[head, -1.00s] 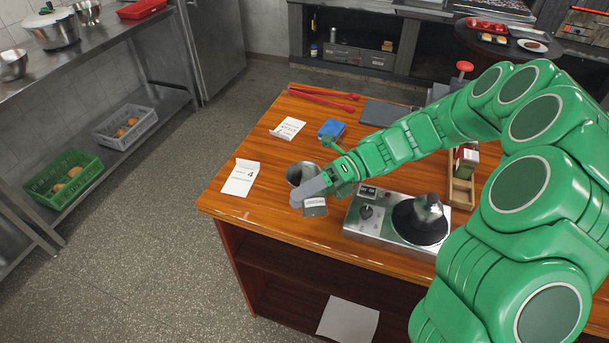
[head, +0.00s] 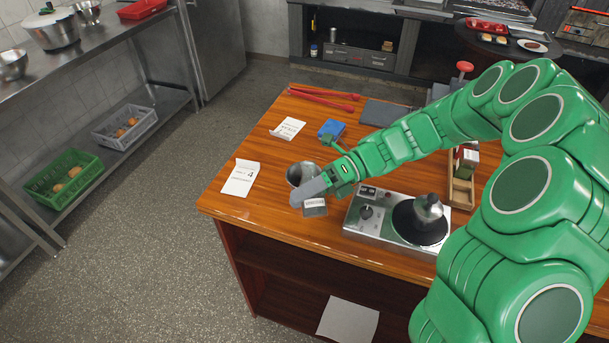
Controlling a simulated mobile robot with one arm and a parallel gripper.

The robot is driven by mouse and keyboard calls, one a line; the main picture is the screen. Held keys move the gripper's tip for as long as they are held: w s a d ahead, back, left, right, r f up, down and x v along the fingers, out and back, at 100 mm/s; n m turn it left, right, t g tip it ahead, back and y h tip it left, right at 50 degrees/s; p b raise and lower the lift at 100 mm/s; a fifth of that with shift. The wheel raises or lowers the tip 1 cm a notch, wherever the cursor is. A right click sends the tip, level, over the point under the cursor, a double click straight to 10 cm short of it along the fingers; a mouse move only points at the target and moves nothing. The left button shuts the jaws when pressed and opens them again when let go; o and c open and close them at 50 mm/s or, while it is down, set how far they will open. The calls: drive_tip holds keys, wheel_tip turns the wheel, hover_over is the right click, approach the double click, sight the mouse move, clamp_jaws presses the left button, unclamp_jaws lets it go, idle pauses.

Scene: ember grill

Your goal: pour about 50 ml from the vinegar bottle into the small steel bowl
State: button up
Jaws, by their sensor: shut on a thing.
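My gripper (head: 308,192) is at the near left part of the wooden counter, its grey fingers shut around a grey container with a white label (head: 314,204). The label's text is too small to read. A wide open grey metal rim (head: 300,172) shows just behind the fingers. I cannot tell whether it belongs to the held container or to a separate steel bowl. A small steel vessel (head: 428,208) stands on the black round plate of a steel appliance (head: 366,212), to the right of my gripper. No vinegar bottle can be named for certain.
A wooden caddy (head: 461,190) with packages stands to the right. The counter's front left corner is clear.

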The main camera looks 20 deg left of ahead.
idle(0.8)
drive_tip(key=shift+w+n, duration=0.1)
drive_tip(key=shift+n, duration=0.3)
drive_tip(key=shift+w+a+n+t, duration=0.25)
drive_tip(key=shift+w+n+t, duration=0.05)
drive_tip(key=shift+n+t, duration=0.5)
drive_tip(key=shift+w+f+n+t, duration=0.1)
drive_tip(key=shift+f+n+t, duration=0.3)
drive_tip(key=shift+f+n, duration=0.25)
drive_tip(key=shift+s+r+n+t, duration=0.15)
drive_tip(key=shift+s+n+t, duration=0.15)
drive_tip(key=shift+n, duration=0.15)
drive_tip(key=f+n, duration=0.1)
drive_tip(key=f+n+t+y, duration=0.1)
drive_tip(key=f, duration=0.1)
drive_tip(key=shift+s+d+t, duration=0.2)
drive_tip(key=shift+s+t, duration=0.1)
drive_tip(key=shift+s, duration=0.1)
drive_tip(key=shift+s+d+r+n+t+b, duration=0.15)
drive_tip(key=shift+r+n+t+b, duration=0.25)
drive_tip(key=shift+n, duration=0.5)
drive_tip(key=shift+r, duration=0.15)
